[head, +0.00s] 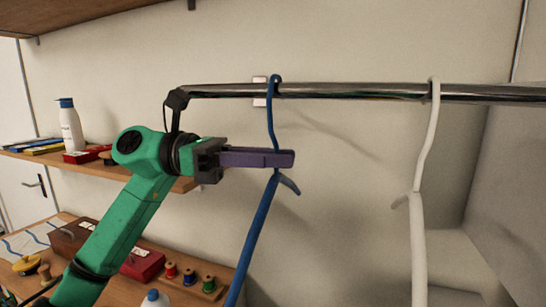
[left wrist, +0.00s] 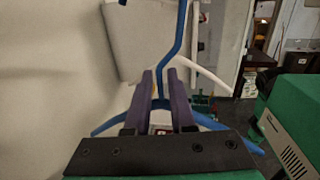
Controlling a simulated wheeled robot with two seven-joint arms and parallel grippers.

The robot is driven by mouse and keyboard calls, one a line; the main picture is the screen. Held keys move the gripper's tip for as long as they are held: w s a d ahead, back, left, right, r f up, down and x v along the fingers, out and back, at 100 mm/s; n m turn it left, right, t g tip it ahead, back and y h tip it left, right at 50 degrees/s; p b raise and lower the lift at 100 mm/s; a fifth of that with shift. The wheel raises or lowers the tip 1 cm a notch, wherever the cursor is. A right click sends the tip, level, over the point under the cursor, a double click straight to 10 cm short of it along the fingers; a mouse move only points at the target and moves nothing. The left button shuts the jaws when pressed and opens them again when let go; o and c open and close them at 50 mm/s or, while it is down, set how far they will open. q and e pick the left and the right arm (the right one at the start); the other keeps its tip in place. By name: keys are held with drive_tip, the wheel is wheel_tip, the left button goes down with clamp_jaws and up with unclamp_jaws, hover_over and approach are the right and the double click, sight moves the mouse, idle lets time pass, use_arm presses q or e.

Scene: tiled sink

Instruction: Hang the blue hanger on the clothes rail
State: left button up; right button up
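The blue hanger (head: 256,227) has its hook over the chrome clothes rail (head: 347,90), and its body hangs below. My left gripper (head: 284,158) is at the hanger's neck, just below the rail, and its purple fingers hide part of the neck. In the left wrist view the blue hanger (left wrist: 183,40) runs down between the two fingertips (left wrist: 160,78). The fingers stand apart with a gap wider than the wire, so the gripper looks open around the neck. My right gripper is in neither view.
A white hanger (head: 418,240) hangs on the rail to the right. A wall shelf (head: 100,167) at left holds a bottle (head: 71,128) and small boxes. A lower shelf holds a red box (head: 143,265) and thread spools (head: 189,277). Rail between the hangers is free.

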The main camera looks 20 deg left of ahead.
use_arm(q)
drive_tip(key=shift+o, duration=0.6)
drive_tip(key=shift+a, duration=0.1)
drive_tip(key=s+a+b, duration=0.2)
drive_tip(key=a+b, duration=0.1)
drive_tip(key=a, duration=1.1)
drive_tip(key=shift+a, duration=0.2)
